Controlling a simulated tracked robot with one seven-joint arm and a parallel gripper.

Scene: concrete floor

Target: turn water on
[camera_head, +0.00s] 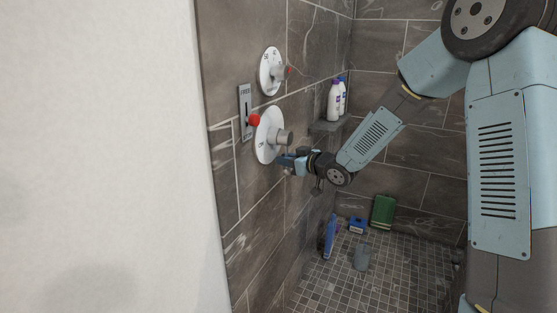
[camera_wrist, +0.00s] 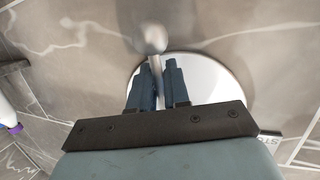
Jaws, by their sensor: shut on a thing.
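Two round white shower dials are on the tiled wall in the head view. The upper dial (camera_head: 267,72) has a metal knob with a red mark. The lower dial (camera_head: 263,145) has a metal knob (camera_head: 285,137). My gripper (camera_head: 280,160) is at the lower edge of this dial. In the wrist view, the dial's white plate (camera_wrist: 212,77) lies behind my two fingers (camera_wrist: 159,80). They are shut on the thin metal handle (camera_wrist: 155,66) below the rounded knob (camera_wrist: 149,38). The fingers hide part of the handle.
A grey slider plate with a red knob (camera_head: 254,120) is left of the dials. White bottles (camera_head: 334,102) stand on a corner shelf (camera_head: 325,127). A green container (camera_head: 383,211), a blue item (camera_head: 330,236) and a grey item (camera_head: 362,254) are on the tiled floor. A pale wall (camera_head: 100,150) fills the left.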

